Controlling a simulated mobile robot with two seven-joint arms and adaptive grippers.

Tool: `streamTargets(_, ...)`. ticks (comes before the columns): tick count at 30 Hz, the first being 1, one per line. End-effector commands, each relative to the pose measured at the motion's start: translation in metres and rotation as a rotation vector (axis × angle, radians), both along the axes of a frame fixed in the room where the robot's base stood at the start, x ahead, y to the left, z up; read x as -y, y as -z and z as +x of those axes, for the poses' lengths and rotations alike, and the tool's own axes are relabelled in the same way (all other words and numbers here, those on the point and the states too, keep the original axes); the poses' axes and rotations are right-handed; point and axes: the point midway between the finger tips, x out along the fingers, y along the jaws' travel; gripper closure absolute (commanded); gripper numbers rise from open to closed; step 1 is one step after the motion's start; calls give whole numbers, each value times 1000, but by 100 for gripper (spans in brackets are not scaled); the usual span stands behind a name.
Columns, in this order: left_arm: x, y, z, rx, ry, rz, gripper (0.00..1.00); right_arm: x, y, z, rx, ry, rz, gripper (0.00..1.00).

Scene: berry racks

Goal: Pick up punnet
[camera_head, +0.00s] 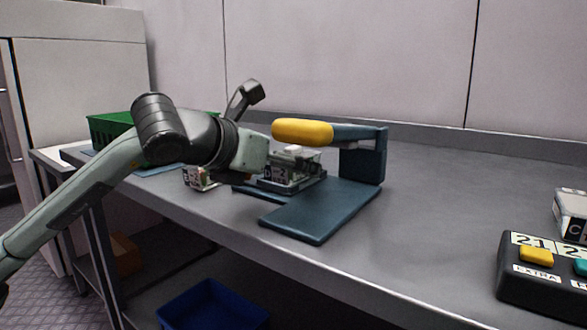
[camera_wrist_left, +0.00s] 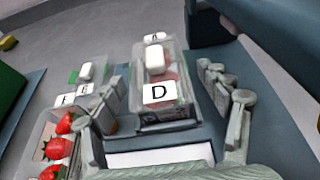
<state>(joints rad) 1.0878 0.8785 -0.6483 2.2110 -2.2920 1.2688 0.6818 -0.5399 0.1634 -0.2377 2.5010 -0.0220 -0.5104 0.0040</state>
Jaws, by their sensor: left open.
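A clear lidded punnet with a "D" label (camera_wrist_left: 158,93) and a white block on its lid lies between the fingers of my left gripper (camera_wrist_left: 163,88) in the left wrist view. The fingers stand spread on its two sides. I cannot tell whether they touch it. In the head view this punnet (camera_head: 292,180) is beside the dark blue press, and my left gripper (camera_head: 268,160) reaches it from the left, its fingers mostly hidden. Another punnet (camera_head: 200,178) stands farther left. An open punnet with strawberries (camera_wrist_left: 57,150) shows in the left wrist view.
The dark blue press (camera_head: 322,212) with a yellow handle (camera_head: 302,131) stands just right of the punnet. A green crate (camera_head: 108,127) is at the back left. A button box (camera_head: 545,275) is at front right. The grey table (camera_head: 440,215) is clear between press and box.

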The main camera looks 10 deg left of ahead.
Motion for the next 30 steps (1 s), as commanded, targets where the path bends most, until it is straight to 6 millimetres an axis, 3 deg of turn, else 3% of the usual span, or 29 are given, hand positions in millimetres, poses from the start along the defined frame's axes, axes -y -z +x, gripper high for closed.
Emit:
streamTargets(4,6,6,15,0,1,-1,24,4,6,0,-27,6,-13,60)
streamTargets(12,7,7,17,1,1,-1,24,4,7,-1,-33,8,-16,60)
streamTargets(26,7,7,17,1,1,-1,81,4,7,-1,-32,8,-14,60)
streamTargets(30,7,7,17,2,1,-1,83,4,7,-1,-32,8,-14,60)
